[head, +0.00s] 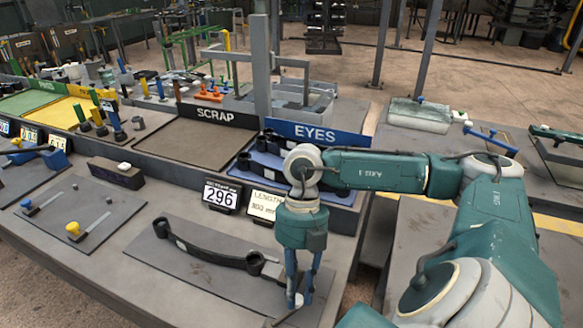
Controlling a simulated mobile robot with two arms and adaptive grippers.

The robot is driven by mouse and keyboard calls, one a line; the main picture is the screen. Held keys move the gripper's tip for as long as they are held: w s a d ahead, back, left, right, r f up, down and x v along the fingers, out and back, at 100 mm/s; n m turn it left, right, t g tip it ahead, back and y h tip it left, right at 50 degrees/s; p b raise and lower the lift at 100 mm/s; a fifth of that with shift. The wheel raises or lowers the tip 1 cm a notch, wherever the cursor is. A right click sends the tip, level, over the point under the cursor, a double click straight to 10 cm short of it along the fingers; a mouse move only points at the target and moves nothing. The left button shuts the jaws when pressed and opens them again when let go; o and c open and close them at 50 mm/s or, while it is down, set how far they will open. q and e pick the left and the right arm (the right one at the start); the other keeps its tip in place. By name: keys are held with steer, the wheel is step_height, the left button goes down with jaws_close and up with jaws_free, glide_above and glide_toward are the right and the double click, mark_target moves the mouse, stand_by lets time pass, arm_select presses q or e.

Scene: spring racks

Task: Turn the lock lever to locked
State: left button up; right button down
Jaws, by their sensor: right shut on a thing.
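My right gripper (298,298) reaches down at the front right of the workbench. Its blue fingers are closed around a pale knob (296,301). A thin grey lever (285,318) runs from the knob down and to the left, near the right end of a grey plate; I take this to be the lock lever. The fingers hide part of the knob, and the lever's pivot and any lock marking cannot be made out. A dark leaf spring (205,252) with an eye at each end lies on the plate, left of the gripper. My left gripper is not in view.
Behind the plate stand a "296" display (220,195) and a "LENGTH" card (265,206). Beyond are the SCRAP tray (172,150) and the blue EYES tray (318,135). Levers with a blue knob (26,204) and a yellow knob (73,228) are at left.

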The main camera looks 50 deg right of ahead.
steer(key=shift+w+r, duration=0.15)
steer(key=c, duration=1.5)
jaws_free()
steer(key=shift+a, duration=0.1)
steer(key=shift+c, duration=0.2)
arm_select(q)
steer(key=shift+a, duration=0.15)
arm_select(e)
steer(key=v, duration=1.2)
